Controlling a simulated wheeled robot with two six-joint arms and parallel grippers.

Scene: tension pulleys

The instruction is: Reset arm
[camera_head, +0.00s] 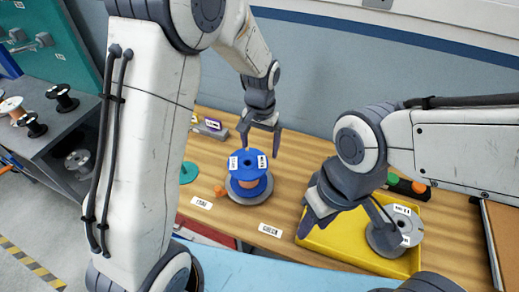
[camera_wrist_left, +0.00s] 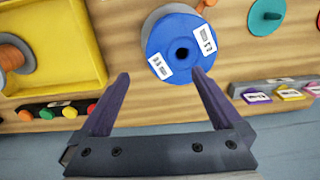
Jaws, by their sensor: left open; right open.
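A blue spool (camera_head: 250,165) stands upright on a round grey base on the wooden table; its blue top with white labels also shows in the left wrist view (camera_wrist_left: 165,40). My left gripper (camera_head: 260,145) is open and empty, above and behind the spool; its spread fingers show in the left wrist view (camera_wrist_left: 160,85), with the spool beyond them. My right gripper (camera_head: 340,222) is open over the yellow tray (camera_head: 345,240). A grey spool (camera_head: 408,228) is at the tray's right side, next to this gripper. I cannot tell whether the gripper touches it.
A green disc on a peg (camera_head: 189,172) and an orange knob (camera_head: 220,190) are left of the blue spool. White label cards (camera_head: 271,230) lie along the front. Coloured buttons (camera_head: 418,187) are behind the tray. More spools (camera_head: 62,97) stand on a grey bench at left.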

